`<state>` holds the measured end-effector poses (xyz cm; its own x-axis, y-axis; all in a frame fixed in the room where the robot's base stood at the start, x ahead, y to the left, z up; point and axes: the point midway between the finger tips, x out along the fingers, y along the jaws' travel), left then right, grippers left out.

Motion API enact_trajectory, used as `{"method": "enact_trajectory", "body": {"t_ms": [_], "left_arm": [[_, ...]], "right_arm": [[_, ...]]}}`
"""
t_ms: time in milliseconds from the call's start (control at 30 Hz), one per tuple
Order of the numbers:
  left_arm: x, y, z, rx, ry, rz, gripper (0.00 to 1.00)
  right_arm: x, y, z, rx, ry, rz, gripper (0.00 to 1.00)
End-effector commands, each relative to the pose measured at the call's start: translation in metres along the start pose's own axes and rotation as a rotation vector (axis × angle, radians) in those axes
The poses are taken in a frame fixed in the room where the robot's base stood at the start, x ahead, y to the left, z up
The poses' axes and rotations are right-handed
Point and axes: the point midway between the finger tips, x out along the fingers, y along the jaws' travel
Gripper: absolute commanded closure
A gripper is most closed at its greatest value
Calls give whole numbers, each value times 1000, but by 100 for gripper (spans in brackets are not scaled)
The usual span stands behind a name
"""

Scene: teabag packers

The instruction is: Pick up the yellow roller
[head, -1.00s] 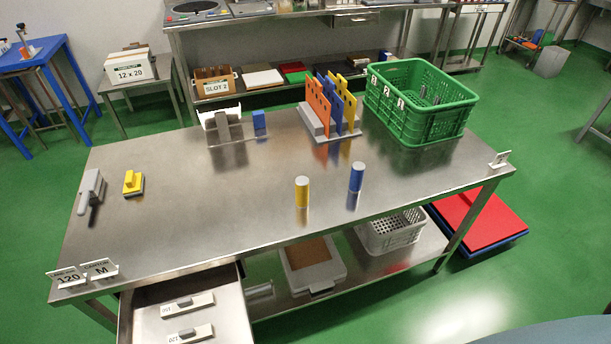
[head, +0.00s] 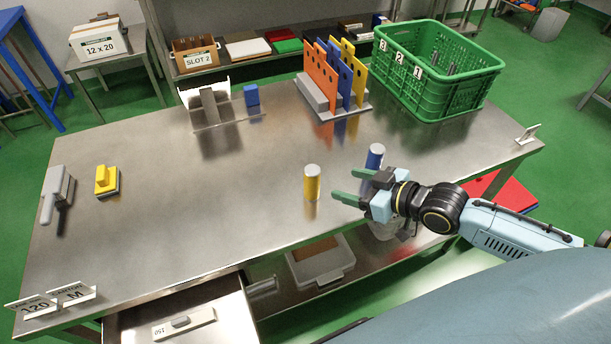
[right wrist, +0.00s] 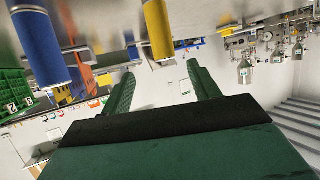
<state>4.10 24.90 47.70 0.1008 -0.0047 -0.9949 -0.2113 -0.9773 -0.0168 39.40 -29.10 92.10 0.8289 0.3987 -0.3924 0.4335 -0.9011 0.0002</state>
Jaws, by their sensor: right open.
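The yellow roller (head: 312,184) stands upright on the steel table, with a pale top. My right gripper (head: 343,184) is open and empty, just right of the roller, with its green fingers pointing left towards it. They appear apart from it. In the right wrist view, the yellow roller (right wrist: 158,32) shows beyond and between the tips of the open gripper (right wrist: 161,76). My left gripper is not in view.
A blue roller (head: 375,156) stands close behind my right gripper; it also shows in the right wrist view (right wrist: 40,45). A rack of coloured plates (head: 335,82) and a green crate (head: 450,92) stand farther back.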

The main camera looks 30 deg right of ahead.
Motion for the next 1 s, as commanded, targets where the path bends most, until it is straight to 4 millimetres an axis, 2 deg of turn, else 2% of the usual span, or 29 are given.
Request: {"method": "enact_trajectory", "body": {"t_ms": [167,400,533,767,1000], "left_arm": [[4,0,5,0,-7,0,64],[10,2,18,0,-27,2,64],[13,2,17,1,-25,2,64],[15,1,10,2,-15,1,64],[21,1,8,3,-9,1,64]], "right_arm": [[15,-3,-5,0,12,-10,39],[54,-4,-6,-1,11,-10,39],[71,-4,-6,0,10,-9,39],[85,-4,-6,-2,9,-10,39],[118,-5,-9,0,10,-9,39]]}}
